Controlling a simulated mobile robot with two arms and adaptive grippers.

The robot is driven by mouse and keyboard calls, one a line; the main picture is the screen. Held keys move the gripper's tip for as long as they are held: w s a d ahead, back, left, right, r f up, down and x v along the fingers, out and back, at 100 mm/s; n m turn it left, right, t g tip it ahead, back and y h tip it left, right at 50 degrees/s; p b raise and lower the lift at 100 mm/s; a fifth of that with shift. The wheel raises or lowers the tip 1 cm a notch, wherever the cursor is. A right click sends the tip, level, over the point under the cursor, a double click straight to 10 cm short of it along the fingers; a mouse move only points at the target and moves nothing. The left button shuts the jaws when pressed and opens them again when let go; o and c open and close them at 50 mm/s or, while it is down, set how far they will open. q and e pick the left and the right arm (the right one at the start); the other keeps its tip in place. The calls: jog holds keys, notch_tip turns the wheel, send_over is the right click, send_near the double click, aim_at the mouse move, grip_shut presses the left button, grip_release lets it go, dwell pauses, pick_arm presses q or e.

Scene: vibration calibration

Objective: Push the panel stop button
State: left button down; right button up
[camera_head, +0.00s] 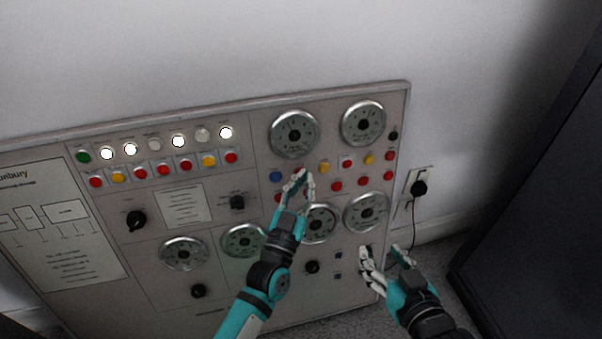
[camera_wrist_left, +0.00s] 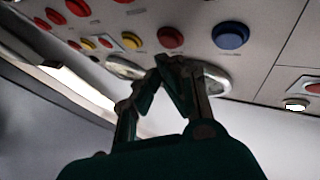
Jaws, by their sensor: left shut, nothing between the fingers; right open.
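The control panel (camera_head: 220,215) leans against the wall and carries several round push buttons. A red button (camera_head: 297,171) sits right of a blue button (camera_head: 276,177), at my left gripper's fingertips. My left gripper (camera_head: 301,177) is shut and empty, partly covering this area. In the left wrist view its tips (camera_wrist_left: 171,60) show just below a red button (camera_wrist_left: 170,37), beside the blue button (camera_wrist_left: 230,35); I cannot tell whether they touch. No stop label is readable. My right gripper (camera_head: 384,257) is open and empty at the panel's lower right edge.
Several dials, such as the upper one (camera_head: 294,134), and black knobs (camera_head: 136,220) surround the buttons. A wall socket with a black plug (camera_head: 419,188) is right of the panel. A dark cabinet (camera_head: 540,210) stands at the far right.

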dwell(0.4)
pick_arm(q)
jog(key=shift+w+a, duration=0.1)
jog(key=shift+w, duration=0.3)
pick_arm(e)
jog(key=shift+r, duration=0.1)
pick_arm(q)
jog(key=shift+w+a+f, duration=0.15)
jog(key=shift+w, duration=0.25)
pick_arm(e)
jog(key=shift+w+a+r+t, duration=0.15)
jog(key=shift+w+r+t, duration=0.15)
jog(key=shift+r, duration=0.2)
dwell(0.4)
pick_arm(q)
jog(key=shift+s+d+p, duration=0.25)
jog(key=shift+s+p, duration=0.3)
jog(key=shift+s, duration=0.25)
pick_arm(e)
jog(key=s+d+f+g, duration=0.1)
jog(key=s+f+g, duration=0.2)
jog(key=f, duration=0.1)
jog(key=shift+s+d+f+h, duration=0.25)
jog(key=shift+d+f+h, duration=0.15)
